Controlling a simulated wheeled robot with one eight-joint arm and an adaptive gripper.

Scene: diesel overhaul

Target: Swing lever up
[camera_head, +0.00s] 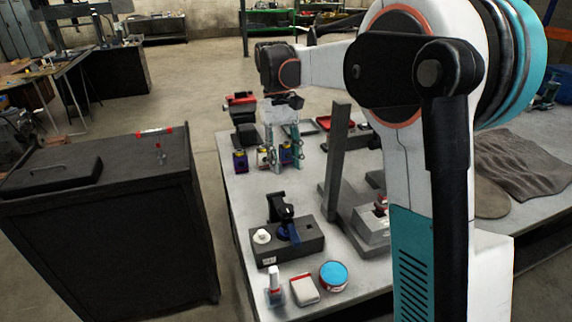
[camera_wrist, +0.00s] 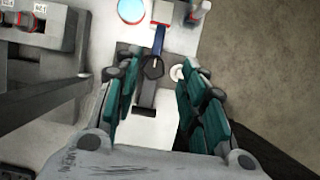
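A dark grey block (camera_head: 308,242) stands near the front of the workbench. A lever (camera_head: 290,226) with a blue arm and black parts is on its top, beside a white round knob (camera_head: 262,236). In the wrist view the lever (camera_wrist: 158,42) runs from a dark round pivot toward the top of the picture, and the white knob (camera_wrist: 177,72) is to its right. My gripper (camera_head: 283,162) is above the bench, farther back than the block. In the wrist view my gripper (camera_wrist: 160,64) is open, with teal fingers spread and the lever's pivot framed between them; I see no contact.
A blue-topped round tin (camera_head: 334,275), a red-and-white box (camera_head: 304,289) and a small bottle (camera_head: 274,287) stand in front of the block. A grey upright post (camera_head: 338,160) rises to its right. Small coloured cups (camera_head: 240,160) are near my gripper. A dark cabinet (camera_head: 110,230) stands left.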

